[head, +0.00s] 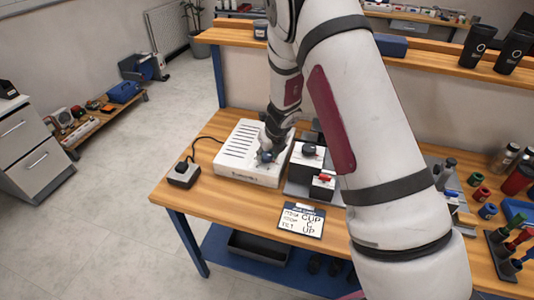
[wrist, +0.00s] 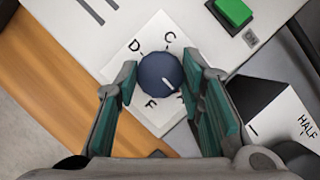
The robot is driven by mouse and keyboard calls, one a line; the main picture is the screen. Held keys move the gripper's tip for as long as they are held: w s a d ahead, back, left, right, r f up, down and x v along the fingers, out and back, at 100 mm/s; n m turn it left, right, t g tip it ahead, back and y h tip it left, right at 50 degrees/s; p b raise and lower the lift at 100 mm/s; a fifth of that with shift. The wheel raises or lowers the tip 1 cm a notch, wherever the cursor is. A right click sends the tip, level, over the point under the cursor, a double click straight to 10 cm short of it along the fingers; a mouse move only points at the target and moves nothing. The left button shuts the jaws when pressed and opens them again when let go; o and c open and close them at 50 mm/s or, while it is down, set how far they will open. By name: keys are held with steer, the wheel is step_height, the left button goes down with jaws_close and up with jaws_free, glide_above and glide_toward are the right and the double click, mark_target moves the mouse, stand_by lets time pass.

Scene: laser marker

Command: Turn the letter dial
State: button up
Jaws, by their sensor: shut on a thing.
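The letter dial (wrist: 158,76) is a round dark blue knob on a white square plate (wrist: 141,40) with black letters. C shows above it, D at upper left and F below. Its white pointer line points to the lower right, where my right finger hides most of the plate. My gripper (wrist: 160,84) is shut on the dial, one finger on each side. In the head view my gripper (head: 267,148) is down at the front of the white machine (head: 240,150), with the dial (head: 264,157) just visible beneath it.
A green button (wrist: 233,11) sits on the machine near my right finger. A dark block with a white HALF face (wrist: 290,120) stands to the right.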

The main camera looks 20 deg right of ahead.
steer(key=shift+n, duration=0.3)
